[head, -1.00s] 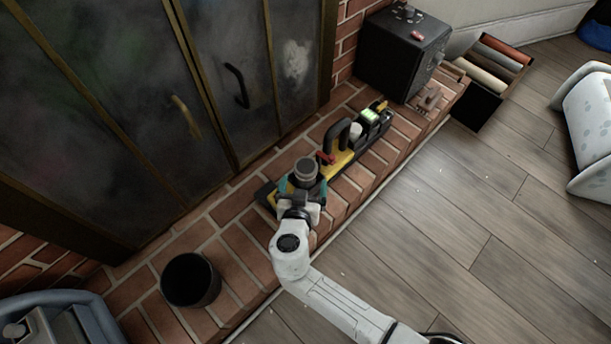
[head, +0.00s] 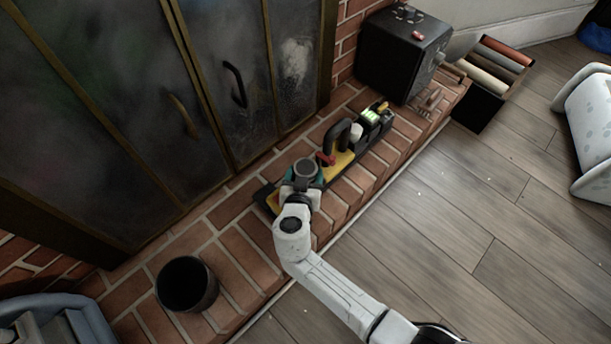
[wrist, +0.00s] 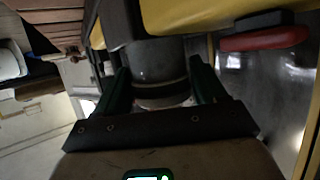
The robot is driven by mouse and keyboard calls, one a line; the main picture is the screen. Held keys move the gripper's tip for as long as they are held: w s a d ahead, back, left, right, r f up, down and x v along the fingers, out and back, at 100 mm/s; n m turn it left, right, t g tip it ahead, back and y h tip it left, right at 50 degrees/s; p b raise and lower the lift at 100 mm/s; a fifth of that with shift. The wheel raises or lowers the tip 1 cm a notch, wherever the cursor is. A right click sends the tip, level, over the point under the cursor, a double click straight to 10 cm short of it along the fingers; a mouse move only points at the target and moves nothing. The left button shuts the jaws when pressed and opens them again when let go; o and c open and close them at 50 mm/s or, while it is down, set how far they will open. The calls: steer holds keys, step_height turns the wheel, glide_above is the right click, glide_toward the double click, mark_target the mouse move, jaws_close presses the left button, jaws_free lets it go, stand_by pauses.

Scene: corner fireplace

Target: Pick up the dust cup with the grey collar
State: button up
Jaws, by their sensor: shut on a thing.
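The dust cup with the grey collar (head: 305,170) stands at the near left end of a yellow and black tool (head: 343,160) on the brick hearth. In the wrist view the cup (wrist: 158,70) is a dark grey cylinder with a paler band near its end. My gripper (head: 303,182) is shut on the cup, with one finger on each side of it. In the wrist view my gripper's dark green fingers (wrist: 160,92) flank the cup. I cannot tell whether the cup is clear of the tool. A red lever (wrist: 265,39) shows beside it.
A black bucket (head: 187,284) stands on the hearth at lower left. A black box (head: 402,54) stands at the hearth's far end, near a crate of rolls (head: 485,80). Dark glass doors (head: 120,110) rise behind the hearth. The wooden floor (head: 440,240) is mostly clear.

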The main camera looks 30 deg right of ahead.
steer(key=c, duration=0.5)
steer(key=shift+r, duration=0.1)
step_height(320, 180, up, 18)
steer(key=p, duration=0.7)
steer(key=shift+p, duration=0.3)
